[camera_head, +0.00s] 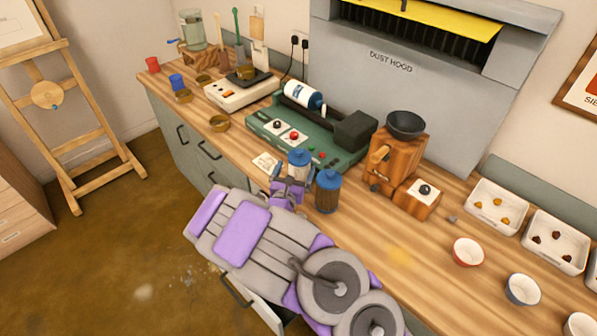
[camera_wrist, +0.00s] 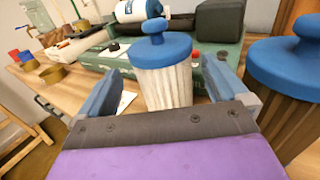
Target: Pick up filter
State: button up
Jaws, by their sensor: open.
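A pale pleated filter with a blue cap and knob (camera_head: 299,163) stands upright on the wooden counter. In the wrist view this pale filter (camera_wrist: 163,85) is between the two blue fingers of my gripper (camera_wrist: 165,80). The fingers are spread, with a visible gap on each side of it. In the head view my gripper (camera_head: 289,190) is at the counter's front edge, just in front of the pale filter. A second filter, brown and pleated with a blue cap (camera_head: 327,193), stands just to the right, outside my fingers (camera_wrist: 285,95). The pale filter's base is hidden in the wrist view.
A green machine (camera_head: 335,150) with a white-and-blue cylinder (camera_head: 303,95) is close behind the filters. A wooden grinder (camera_head: 398,150) stands to the right. A small white card (camera_head: 265,162) lies to the left. Small bowls (camera_head: 468,252) are along the right counter.

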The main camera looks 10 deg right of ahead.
aim_at(296, 171)
jog(key=w, duration=0.1)
jog(key=w+d, duration=0.1)
jog(key=w+d+f+b, duration=0.1)
jog(key=shift+w, duration=0.2)
jog(key=shift+w+d+r, duration=0.1)
jog(key=shift+w+r, duration=0.05)
jog(key=shift+w, duration=0.3)
jog(key=shift+c, duration=0.5)
jog(key=c, duration=1)
